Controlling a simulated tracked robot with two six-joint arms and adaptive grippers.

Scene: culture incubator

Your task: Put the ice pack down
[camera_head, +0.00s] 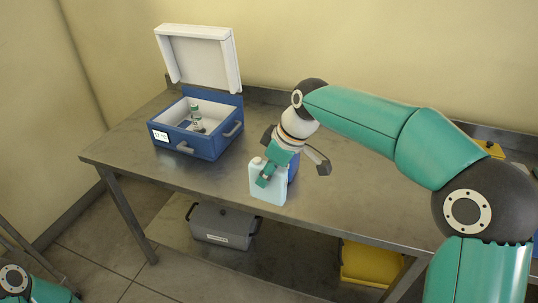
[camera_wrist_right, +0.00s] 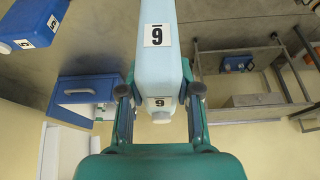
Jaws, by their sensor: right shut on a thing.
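The pale blue ice pack (camera_head: 267,186) stands roughly upright near the front edge of the steel table (camera_head: 340,213). My right gripper (camera_head: 265,175) is shut on it from above. I cannot tell whether its base touches the tabletop. In the right wrist view the ice pack (camera_wrist_right: 155,62) sits between the two fingers, with a number label on its side and a white cap. A darker blue container (camera_head: 293,168) is partly hidden behind the gripper; a blue container labelled 5 (camera_wrist_right: 25,28) shows at the wrist view's upper left. My left gripper is out of view.
A blue cooler box (camera_head: 214,145) with its white lid (camera_head: 199,57) open stands at the back left, a small bottle (camera_head: 196,118) inside. A grey case (camera_head: 222,225) and a yellow bin (camera_head: 371,266) are below the table. Tabletop between cooler and ice pack is clear.

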